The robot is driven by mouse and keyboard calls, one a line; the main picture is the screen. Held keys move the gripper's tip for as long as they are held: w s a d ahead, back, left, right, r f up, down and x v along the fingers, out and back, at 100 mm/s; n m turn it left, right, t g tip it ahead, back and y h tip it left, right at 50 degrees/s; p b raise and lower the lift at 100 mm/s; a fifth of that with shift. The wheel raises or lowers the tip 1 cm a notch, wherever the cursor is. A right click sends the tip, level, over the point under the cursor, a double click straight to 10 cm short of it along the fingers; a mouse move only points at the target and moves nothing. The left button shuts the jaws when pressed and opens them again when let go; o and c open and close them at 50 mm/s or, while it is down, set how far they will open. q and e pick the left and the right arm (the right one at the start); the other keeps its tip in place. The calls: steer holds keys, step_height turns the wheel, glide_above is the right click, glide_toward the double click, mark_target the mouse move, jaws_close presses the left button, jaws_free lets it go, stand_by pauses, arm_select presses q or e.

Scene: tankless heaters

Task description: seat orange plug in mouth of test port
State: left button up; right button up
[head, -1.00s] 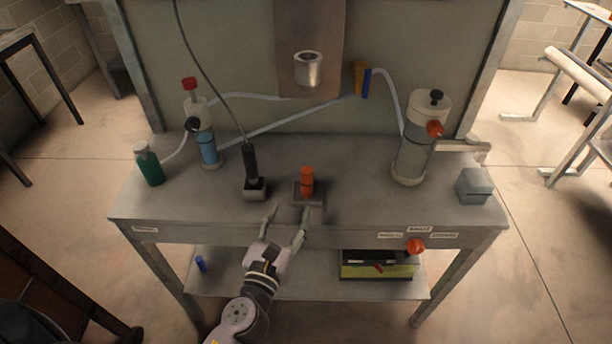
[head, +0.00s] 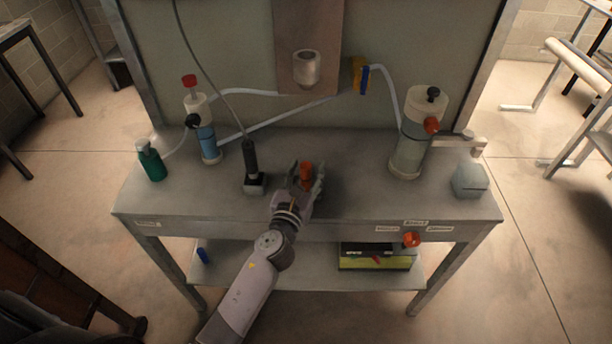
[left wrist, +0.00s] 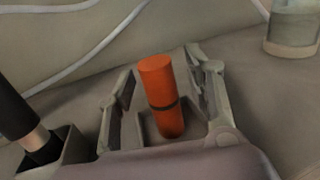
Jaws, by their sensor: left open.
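The orange plug (head: 307,174) stands upright in its small grey holder on the bench. In the left wrist view the orange plug (left wrist: 163,95) shows a dark ring around its lower part. My left gripper (head: 306,176) is open with one finger on each side of the plug; in the left wrist view the fingers (left wrist: 165,90) show gaps to it. The test port (head: 306,68) appears to be the light metal cylinder with an open mouth on the back panel, above the bench. My right gripper is not in view.
A black probe (head: 250,160) on a cable stands in a holder just left of the plug. Clear cylinders (head: 408,150) with hoses, a green bottle (head: 151,162) and a grey box (head: 470,181) stand on the bench. The front right bench top is clear.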

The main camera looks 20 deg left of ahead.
arm_select(q)
steer(key=shift+c, duration=0.2)
jaws_close()
stand_by(0.4)
